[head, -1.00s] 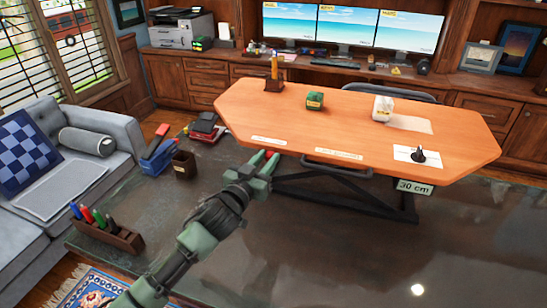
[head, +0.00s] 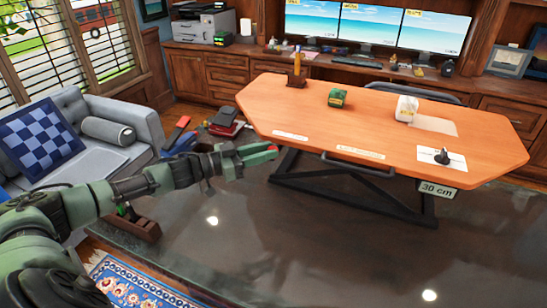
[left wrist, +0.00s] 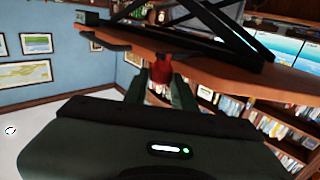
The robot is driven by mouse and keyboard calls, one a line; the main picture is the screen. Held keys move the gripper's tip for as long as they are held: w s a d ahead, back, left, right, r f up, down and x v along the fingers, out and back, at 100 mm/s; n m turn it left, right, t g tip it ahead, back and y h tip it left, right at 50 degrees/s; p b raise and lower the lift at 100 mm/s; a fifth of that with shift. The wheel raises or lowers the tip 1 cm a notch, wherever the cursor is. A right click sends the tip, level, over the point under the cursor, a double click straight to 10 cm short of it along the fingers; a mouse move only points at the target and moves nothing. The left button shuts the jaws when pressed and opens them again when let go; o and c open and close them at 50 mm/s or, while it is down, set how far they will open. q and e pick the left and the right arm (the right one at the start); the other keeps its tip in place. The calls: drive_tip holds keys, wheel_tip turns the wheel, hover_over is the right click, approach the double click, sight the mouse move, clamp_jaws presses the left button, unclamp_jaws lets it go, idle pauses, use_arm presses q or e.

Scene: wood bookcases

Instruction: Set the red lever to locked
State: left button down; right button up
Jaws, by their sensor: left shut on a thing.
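The red lever (left wrist: 161,70) is under the edge of the orange-brown table top (head: 385,115), near its front left corner. In the left wrist view it stands between my left gripper's fingers (left wrist: 160,92), which are shut on it. In the head view my left gripper (head: 262,151) is at the table's front left edge, with only a bit of red showing at its tips. The lever's full shape and its exact setting are hidden. My right gripper is in neither view now.
The table carries a green box (head: 338,98), a white object (head: 406,108) and a small black object on paper (head: 442,156). Black crossed legs (head: 340,190) stand beneath. A grey sofa (head: 125,135) is at the left. A dark glossy surface in front is mostly bare.

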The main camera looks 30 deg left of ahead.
use_arm(q)
drive_tip(key=shift+a, duration=0.1)
idle(0.4)
drive_tip(key=c, duration=1.1)
unclamp_jaws()
drive_tip(key=shift+c, duration=0.2)
drive_tip(key=b+v, duration=0.2)
drive_tip(key=v, duration=0.5)
drive_tip(key=shift+s+a, duration=0.25)
drive_tip(key=shift+a, duration=0.15)
